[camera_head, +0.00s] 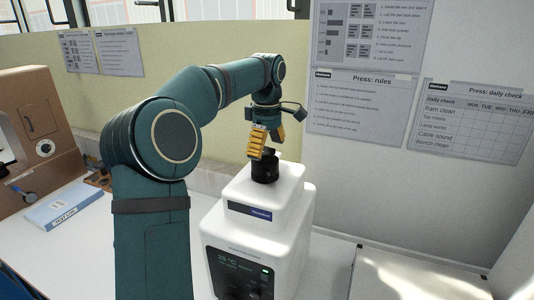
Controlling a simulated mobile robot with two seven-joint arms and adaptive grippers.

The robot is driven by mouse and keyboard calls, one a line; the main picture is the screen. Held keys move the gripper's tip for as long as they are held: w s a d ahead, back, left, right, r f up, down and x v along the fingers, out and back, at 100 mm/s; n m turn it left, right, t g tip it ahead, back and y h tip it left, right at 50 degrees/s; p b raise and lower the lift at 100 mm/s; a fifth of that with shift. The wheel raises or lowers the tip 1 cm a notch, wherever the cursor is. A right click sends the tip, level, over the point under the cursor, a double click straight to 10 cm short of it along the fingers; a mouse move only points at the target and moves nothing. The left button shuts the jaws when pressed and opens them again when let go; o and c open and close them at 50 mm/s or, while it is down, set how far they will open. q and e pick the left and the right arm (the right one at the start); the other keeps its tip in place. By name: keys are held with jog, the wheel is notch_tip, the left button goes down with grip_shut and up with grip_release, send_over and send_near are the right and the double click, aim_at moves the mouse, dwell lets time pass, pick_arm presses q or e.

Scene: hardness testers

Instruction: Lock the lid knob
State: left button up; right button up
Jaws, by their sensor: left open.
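The black lid knob (265,168) stands on top of the white tester (285,228), which has a dark front panel with a lit green display. My left gripper (266,146), with yellow ribbed fingers, hangs from my teal arm right above the knob. Its fingers are open, one in front toward the left and one behind toward the right. The fingertips are close to the knob's top; I cannot tell whether they touch it. My right gripper is not in view.
A brown machine (38,138) with a dial stands at the left. A blue-and-white test log (62,207) lies on the white bench beside it. Paper charts (358,108) hang on the wall behind.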

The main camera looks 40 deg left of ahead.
pick_arm(q)
jog(key=shift+f, duration=0.25)
jog(key=c, duration=1.2)
jog(key=m+p, duration=0.3)
jog(key=shift+s+r+m, duration=0.1)
jog(key=shift+s+m, duration=0.05)
jog(key=shift+m, duration=0.15)
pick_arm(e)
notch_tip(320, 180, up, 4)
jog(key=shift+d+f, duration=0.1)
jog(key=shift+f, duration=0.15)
pick_arm(q)
jog(key=m+p, duration=0.4)
jog(key=m, duration=0.1)
jog(key=shift+s, duration=0.1)
jog(key=m+p, duration=0.2)
jog(key=m, duration=0.2)
jog(key=shift+s+a, duration=0.1)
jog(key=shift+f+m+p, duration=0.2)
jog(key=shift+m+p, duration=0.25)
jog(key=shift+m, duration=1.35)
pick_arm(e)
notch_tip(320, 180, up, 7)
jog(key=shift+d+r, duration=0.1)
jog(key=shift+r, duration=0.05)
